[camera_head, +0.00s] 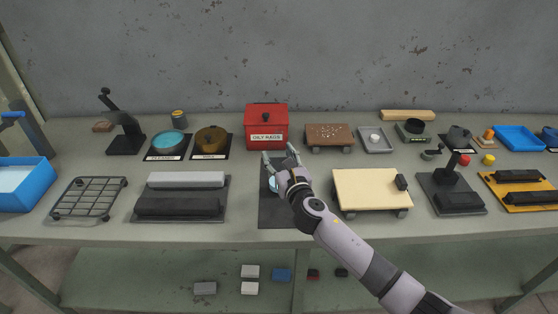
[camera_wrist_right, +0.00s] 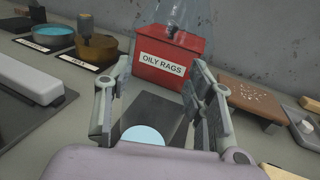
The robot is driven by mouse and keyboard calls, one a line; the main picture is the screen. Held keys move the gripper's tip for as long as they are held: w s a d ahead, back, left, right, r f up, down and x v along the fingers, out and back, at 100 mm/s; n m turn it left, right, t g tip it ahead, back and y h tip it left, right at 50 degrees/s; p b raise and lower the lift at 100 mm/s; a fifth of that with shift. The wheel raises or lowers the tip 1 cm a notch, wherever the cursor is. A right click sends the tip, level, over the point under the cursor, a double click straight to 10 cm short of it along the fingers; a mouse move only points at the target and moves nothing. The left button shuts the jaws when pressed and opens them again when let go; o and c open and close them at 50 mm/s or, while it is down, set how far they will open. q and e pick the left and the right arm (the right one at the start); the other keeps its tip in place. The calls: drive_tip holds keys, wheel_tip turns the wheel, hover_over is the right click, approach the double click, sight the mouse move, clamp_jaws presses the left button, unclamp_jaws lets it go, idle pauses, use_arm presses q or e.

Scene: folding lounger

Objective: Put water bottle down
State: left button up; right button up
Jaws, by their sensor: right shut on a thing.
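My right gripper (camera_head: 280,158) is over the dark mat (camera_head: 272,215) in front of the red bin. In the right wrist view its two fingers (camera_wrist_right: 155,88) stand apart on either side of the water bottle, shut on it. The bottle is clear and hard to make out; a see-through shape (camera_wrist_right: 183,14) shows above the red bin, and a pale blue disc (camera_wrist_right: 143,134) shows low between the fingers. The pale blue also shows beside the gripper in the head view (camera_head: 272,184). I cannot tell whether the bottle's base touches the mat. My left gripper is not in view.
The red OILY RAGS bin (camera_head: 267,127) stands just behind. A cream board on wheels (camera_head: 365,188) is to the right, and a grey-and-black block fixture (camera_head: 182,197) to the left. The front part of the mat is bare. A lower shelf (camera_head: 180,265) holds small blocks.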

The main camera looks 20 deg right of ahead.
drive_tip(key=shift+f, duration=0.2)
drive_tip(key=o, duration=1)
drive_tip(key=shift+f, duration=0.15)
drive_tip(key=o, duration=0.4)
drive_tip(key=shift+o, duration=0.2)
drive_tip(key=shift+s+r, duration=0.1)
drive_tip(key=shift+r, duration=0.1)
drive_tip(key=s, duration=1.2)
drive_tip(key=shift+d, duration=0.2)
